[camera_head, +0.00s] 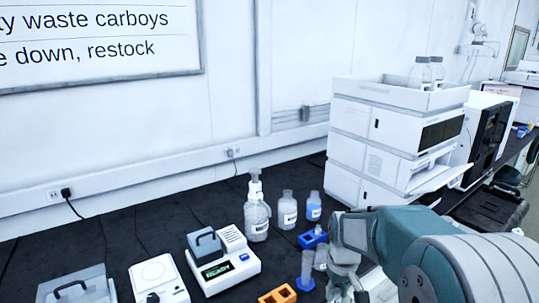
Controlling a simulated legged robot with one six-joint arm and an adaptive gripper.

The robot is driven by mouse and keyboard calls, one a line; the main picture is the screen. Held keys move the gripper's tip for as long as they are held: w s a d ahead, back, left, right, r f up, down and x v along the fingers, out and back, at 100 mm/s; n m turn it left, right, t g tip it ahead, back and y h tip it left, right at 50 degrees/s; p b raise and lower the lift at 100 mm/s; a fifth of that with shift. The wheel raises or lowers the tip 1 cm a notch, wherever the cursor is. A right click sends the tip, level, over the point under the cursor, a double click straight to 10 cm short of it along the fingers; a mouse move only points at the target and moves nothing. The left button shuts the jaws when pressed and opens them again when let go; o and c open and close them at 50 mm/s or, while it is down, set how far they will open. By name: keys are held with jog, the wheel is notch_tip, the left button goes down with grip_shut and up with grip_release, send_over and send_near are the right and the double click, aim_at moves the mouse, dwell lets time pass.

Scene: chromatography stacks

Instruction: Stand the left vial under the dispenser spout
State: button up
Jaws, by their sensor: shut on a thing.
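A clear bottle with a white dispenser head (256,190) stands on the dark bench, left of my gripper. Its spout is too small to make out clearly. My gripper (345,286) is low in the picture, right of the dispenser and apart from it. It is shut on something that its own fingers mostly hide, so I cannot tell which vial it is. A grey translucent cylinder (306,268) stands upright just left of my gripper. Another small grey translucent piece (321,257) shows right beside the fingers. I cannot tell whether they touch it.
Two capped bottles (287,211) (314,206) stand behind, right of the dispenser. A blue rack (312,238) and an orange rack (278,295) are near my gripper. A white instrument (222,265) is at left. A tall chromatography stack (388,140) rises behind my arm.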

jog(key=w+f+m, duration=0.1)
jog(key=w+f, duration=0.1)
jog(key=f, duration=0.5)
jog(key=w+f+m, duration=0.2)
jog(key=w+f, duration=0.1)
jog(key=f, duration=0.5)
jog(key=shift+a, duration=0.4)
jog(key=shift+a, duration=0.1)
